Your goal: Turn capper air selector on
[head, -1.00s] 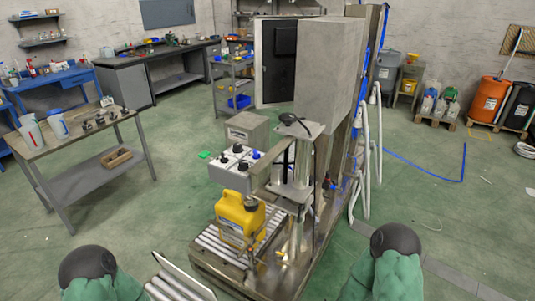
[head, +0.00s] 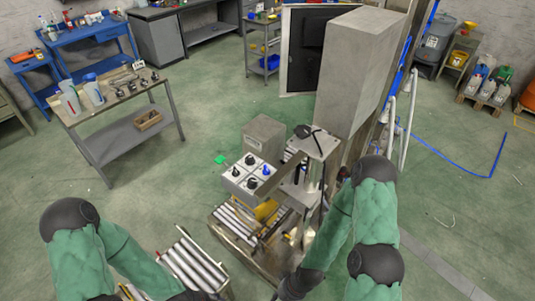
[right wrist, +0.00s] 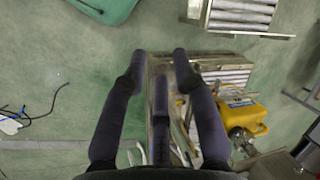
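A grey control box (head: 246,185) with a light top panel stands behind the roller conveyor. Its panel carries several dark knobs, such as the rear knob (head: 250,159), and a blue one (head: 266,170). Labels are too small to read, so I cannot tell which knob is the capper air selector. My right arm reaches down in front of the capper; its fingers are cut off below in the head view. In the right wrist view my right gripper (right wrist: 160,62) is open and empty, its fingers spread over the machine's edge. My left arm runs down out of the frame, its fingers unseen.
The capper column (head: 315,170) and tall grey cabinet (head: 362,65) stand right of the box. A side table (head: 115,115) stands left.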

